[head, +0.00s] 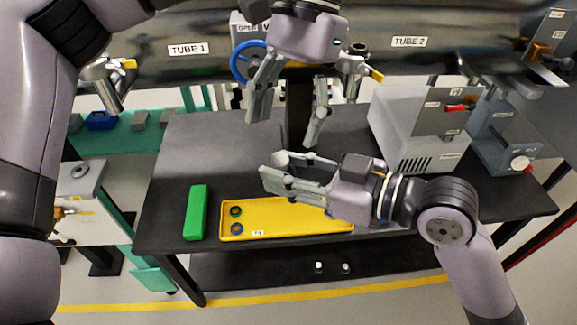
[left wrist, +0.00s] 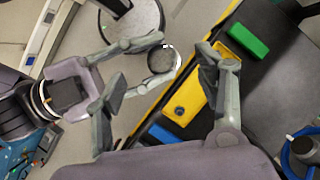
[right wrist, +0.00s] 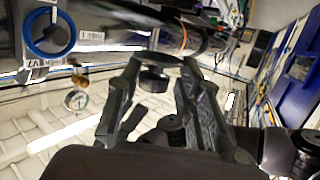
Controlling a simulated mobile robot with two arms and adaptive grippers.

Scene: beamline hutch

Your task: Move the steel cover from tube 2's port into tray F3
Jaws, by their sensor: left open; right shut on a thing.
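The steel cover (head: 282,158) is a small round grey piece held between the fingers of my right gripper (head: 270,172), above the black table. It also shows as a grey disc in the left wrist view (left wrist: 161,60) and as a dark round piece in the right wrist view (right wrist: 153,79). My left gripper (head: 285,128) is open and points down just above the cover, its fingers apart. The yellow tray F3 (head: 290,222) lies below at the table's front, partly hidden by my right gripper. Tube 2 (head: 450,55) runs along the back; its port area is partly behind my left gripper.
Tray F3 holds a green ring (head: 236,211) and a blue ring (head: 237,229) at its left end. A green block (head: 197,212) lies left of the tray. A grey instrument box (head: 415,125) stands at the table's right.

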